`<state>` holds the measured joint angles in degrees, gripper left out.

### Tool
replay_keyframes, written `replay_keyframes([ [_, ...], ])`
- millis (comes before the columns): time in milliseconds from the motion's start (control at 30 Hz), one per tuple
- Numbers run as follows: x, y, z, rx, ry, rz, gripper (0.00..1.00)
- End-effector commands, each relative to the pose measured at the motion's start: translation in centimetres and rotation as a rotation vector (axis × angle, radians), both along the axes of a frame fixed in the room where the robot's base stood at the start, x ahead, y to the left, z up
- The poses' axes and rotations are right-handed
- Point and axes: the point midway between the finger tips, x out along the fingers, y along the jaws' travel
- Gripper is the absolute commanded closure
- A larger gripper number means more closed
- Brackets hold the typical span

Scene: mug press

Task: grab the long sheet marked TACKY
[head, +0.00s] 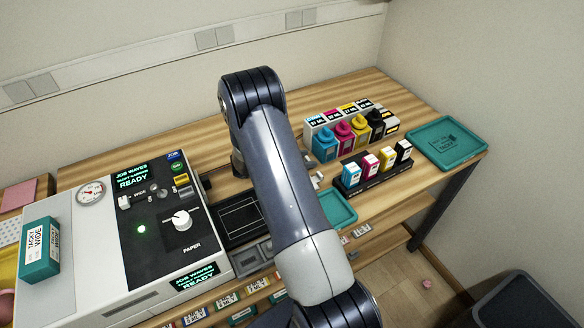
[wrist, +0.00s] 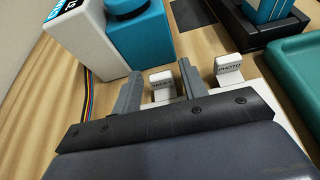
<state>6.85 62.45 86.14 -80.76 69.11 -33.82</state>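A teal and white box (head: 40,250) marked TACKY WIDE stands on top of the white machine (head: 85,275) at the left of the head view. A teal tray (head: 470,135) at the far right has dark lettering on its floor that seems to include TACKY. I cannot make out a separate long sheet. My gripper (wrist: 160,72) shows in the wrist view with its fingers apart. A small white block (wrist: 161,80) with blurred lettering shows between the fingers; I see no clear contact. In the head view my arm hides the gripper.
A white block marked PHOTO (wrist: 229,68) is just right of the fingers. Ink bottles (head: 343,133) and a black rack of small cartridges (head: 375,170) stand on the wooden bench. A smaller teal tray (head: 338,208) lies nearby. A dark bin (head: 520,303) stands at lower right.

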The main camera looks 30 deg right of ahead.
Motion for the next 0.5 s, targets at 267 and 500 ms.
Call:
replay_keyframes([
  [267,0.0,0.02,0.02,0.0,0.0,0.0,0.82],
  [500,0.0,0.02,0.02,0.0,0.0,0.0,0.99],
])
